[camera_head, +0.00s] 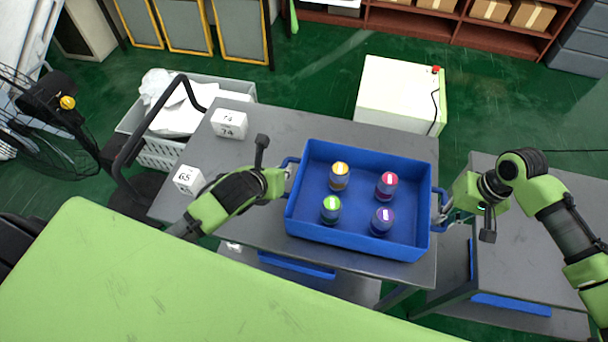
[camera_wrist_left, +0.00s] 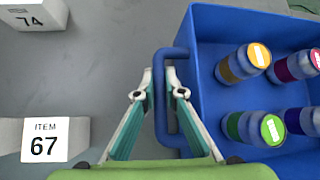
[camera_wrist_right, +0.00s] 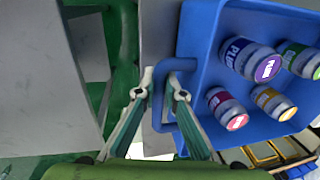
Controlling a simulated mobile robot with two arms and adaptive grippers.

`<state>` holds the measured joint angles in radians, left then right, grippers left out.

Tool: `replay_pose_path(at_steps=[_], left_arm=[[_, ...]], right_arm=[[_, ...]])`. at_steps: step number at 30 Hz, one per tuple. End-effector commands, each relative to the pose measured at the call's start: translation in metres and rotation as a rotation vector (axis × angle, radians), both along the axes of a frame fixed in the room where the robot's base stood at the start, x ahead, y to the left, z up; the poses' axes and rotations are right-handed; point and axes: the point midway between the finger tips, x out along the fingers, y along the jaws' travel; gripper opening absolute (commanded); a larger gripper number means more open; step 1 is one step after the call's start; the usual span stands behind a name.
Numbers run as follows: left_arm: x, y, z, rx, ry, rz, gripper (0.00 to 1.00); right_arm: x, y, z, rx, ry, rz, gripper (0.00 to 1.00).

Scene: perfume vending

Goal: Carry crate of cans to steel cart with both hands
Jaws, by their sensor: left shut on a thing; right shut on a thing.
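A blue crate (camera_head: 308,228) with several cans in it is over the right part of a grey steel-topped cart (camera_head: 280,125). I cannot tell whether it rests there or hangs just above. The cans stand upright with yellow, red, green and purple lids. My left gripper (camera_head: 287,180) is shut on the crate's left handle (camera_wrist_left: 162,110). My right gripper (camera_head: 441,207) is shut on its right handle (camera_wrist_right: 185,65). In both wrist views, the fingers lie on either side of the handle bar.
White numbered blocks (camera_head: 229,124) (camera_head: 188,179) stand on the grey top's left side. A black push-handle frame (camera_head: 135,140) and a grey basket (camera_head: 160,152) are beyond them. A second grey table (camera_head: 530,235) is at right, across a narrow gap. A white box (camera_head: 395,95) stands behind.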

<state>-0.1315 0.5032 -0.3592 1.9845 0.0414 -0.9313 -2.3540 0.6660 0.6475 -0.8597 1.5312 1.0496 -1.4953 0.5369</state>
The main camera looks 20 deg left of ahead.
Motion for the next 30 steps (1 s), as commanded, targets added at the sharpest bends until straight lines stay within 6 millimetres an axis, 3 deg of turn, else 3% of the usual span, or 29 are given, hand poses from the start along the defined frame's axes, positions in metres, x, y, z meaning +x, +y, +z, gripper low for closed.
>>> replay_pose_path(at_steps=[8, 9, 11, 23, 30], left_arm=[[0.002, 0.002, -0.013, 0.003, -0.005, 0.002, 0.00], [0.000, 0.002, -0.015, 0.004, 0.000, 0.003, 0.12], [0.000, 0.002, -0.013, 0.004, 0.000, 0.003, 0.27], [-0.002, 0.001, -0.012, 0.001, 0.000, 0.000, 0.27], [-0.023, 0.003, 0.009, 0.006, -0.001, -0.003, 0.27]], right_arm=[[0.001, -0.002, -0.014, -0.003, -0.002, -0.002, 0.00], [0.000, -0.002, -0.015, -0.005, 0.000, -0.003, 0.12], [0.000, -0.002, -0.013, -0.005, 0.000, -0.003, 0.26], [0.000, 0.000, -0.013, -0.001, 0.000, 0.000, 0.26], [0.000, 0.000, -0.013, 0.000, 0.000, 0.000, 0.26]])
